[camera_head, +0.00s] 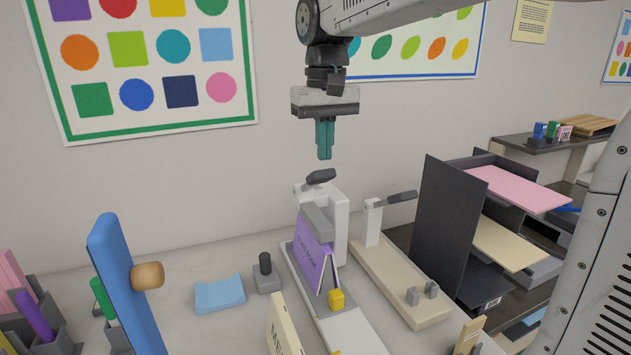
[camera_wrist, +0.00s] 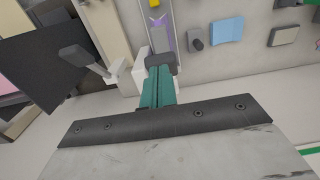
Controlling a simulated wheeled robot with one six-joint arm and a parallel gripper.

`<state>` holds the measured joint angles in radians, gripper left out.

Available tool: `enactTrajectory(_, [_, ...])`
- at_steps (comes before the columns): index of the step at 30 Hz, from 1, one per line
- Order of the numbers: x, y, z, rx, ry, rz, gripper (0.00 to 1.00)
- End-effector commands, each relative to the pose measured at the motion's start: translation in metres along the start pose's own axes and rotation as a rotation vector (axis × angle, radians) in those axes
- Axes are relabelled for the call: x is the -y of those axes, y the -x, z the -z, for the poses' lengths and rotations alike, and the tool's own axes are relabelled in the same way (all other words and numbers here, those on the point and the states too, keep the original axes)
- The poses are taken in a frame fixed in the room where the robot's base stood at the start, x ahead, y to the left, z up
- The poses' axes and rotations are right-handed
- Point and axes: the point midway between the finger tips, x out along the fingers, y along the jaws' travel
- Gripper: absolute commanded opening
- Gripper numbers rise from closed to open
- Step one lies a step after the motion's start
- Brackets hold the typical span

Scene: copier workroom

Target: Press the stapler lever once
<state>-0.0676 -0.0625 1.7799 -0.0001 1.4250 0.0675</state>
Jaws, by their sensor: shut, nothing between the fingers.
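The stapler (camera_head: 334,225) is a white upright frame with a grey head, standing on a long base. Its dark lever (camera_head: 321,177) sticks out at the top. A purple booklet (camera_head: 314,257) sits tented under the head. My gripper (camera_head: 325,156) has teal fingers, shut and empty, pointing down a little above the lever with a visible gap in the head view. In the wrist view the fingertips (camera_wrist: 160,70) line up with the grey lever (camera_wrist: 161,63) and partly overlap it. Whether they touch cannot be told from that view.
A second device with a grey lever (camera_head: 401,196) and beige base (camera_head: 400,285) stands to the right. Beyond it are a dark upright panel (camera_head: 445,220) and paper trays (camera_head: 515,190). A small grey stamp (camera_head: 266,272) and blue pad (camera_head: 220,293) lie left.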

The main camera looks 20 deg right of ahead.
Motion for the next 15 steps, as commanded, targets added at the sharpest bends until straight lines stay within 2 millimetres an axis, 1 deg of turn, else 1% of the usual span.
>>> enactTrajectory(11, [0.000,0.000,0.000,-0.001,0.000,0.000,0.00])
enactTrajectory(15, [0.000,0.010,0.001,-0.004,0.000,0.000,0.00])
